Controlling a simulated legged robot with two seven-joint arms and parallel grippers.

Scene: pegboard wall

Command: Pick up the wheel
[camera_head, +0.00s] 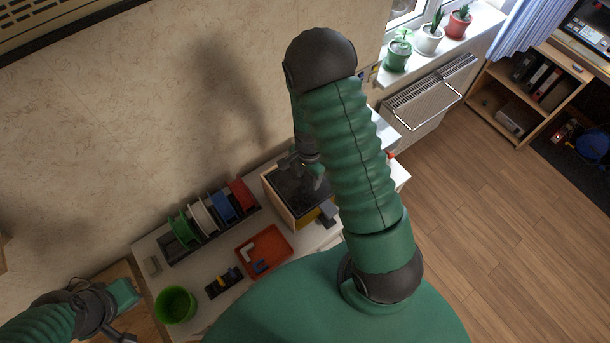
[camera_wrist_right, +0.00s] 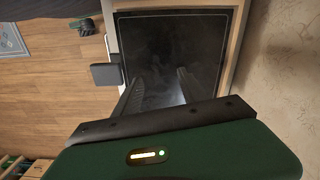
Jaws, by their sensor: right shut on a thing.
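My right gripper (camera_head: 316,178) reaches down over the dark top of a wooden-sided box (camera_head: 284,205), largely behind my own arm. In the right wrist view its two dark fingers (camera_wrist_right: 157,84) stand apart over the dark panel (camera_wrist_right: 170,45). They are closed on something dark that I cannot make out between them. I cannot pick out a wheel for certain in either view. My left gripper (camera_head: 118,334) is low at the left edge of the head view, partly cut off, and its jaws are unclear.
A rack of green, white, blue and red spools (camera_head: 212,213) stands along the wall. A red tray (camera_head: 263,250), a small black holder (camera_head: 224,282) and a green bowl (camera_head: 176,304) sit on the white table (camera_head: 150,247). A radiator (camera_head: 430,92) is at the right.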

